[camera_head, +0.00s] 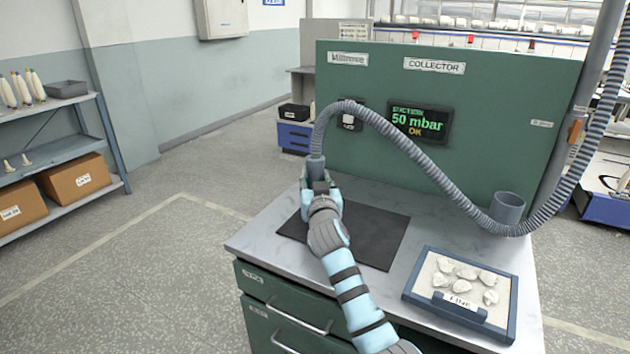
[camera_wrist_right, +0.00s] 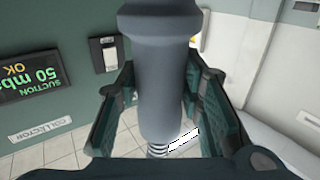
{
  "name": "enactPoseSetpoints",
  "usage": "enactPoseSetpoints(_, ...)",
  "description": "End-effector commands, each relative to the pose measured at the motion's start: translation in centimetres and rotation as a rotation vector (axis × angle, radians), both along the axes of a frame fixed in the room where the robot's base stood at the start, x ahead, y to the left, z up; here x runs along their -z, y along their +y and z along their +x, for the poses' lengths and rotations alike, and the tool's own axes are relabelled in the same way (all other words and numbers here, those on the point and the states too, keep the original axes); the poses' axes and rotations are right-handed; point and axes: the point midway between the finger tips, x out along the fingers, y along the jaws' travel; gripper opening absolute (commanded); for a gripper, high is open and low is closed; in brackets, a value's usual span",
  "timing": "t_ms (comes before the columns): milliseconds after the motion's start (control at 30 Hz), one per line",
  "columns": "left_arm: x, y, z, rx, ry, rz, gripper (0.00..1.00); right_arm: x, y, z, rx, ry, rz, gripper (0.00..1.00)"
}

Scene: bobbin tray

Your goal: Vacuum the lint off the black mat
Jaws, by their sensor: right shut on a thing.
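The black mat (camera_head: 375,240) lies flat on the grey worktop. I see no lint on its visible part; my right arm and gripper hide some of its left and middle. My right gripper (camera_head: 318,186) is over the mat's far left part, shut on the grey suction nozzle (camera_head: 316,166). In the right wrist view the nozzle (camera_wrist_right: 165,75) stands between the two green finger pads. The ribbed grey hose (camera_head: 420,165) arches from the nozzle to the right. I cannot tell whether the nozzle's tip touches the mat. My left gripper is not in view.
A blue-rimmed tray (camera_head: 408,290) with several whitish tufts stands at the worktop's right front. A grey cup-shaped holder (camera_head: 508,205) stands behind it, beside the hose. The green collector panel (camera_head: 480,100) closes the back; its display (camera_head: 420,122) reads 50 mbar OK.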

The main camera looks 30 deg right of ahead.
Motion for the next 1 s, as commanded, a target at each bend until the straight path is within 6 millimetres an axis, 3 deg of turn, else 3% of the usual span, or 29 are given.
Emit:
enactPoseSetpoints(167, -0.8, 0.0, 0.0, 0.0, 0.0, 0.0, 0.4, -0.9, 0.0, 0.0, 0.0, -0.001, 0.0, 0.01)
enactPoseSetpoints(533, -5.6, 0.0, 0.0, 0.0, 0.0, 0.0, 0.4, -6.2, 0.0, 0.0, 0.0, -0.001, 0.0, 0.01)
enactPoseSetpoints(1000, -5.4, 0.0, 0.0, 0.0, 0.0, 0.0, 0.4, -6.0, 0.0, 0.0, 0.0, -0.001, 0.0, 0.01)
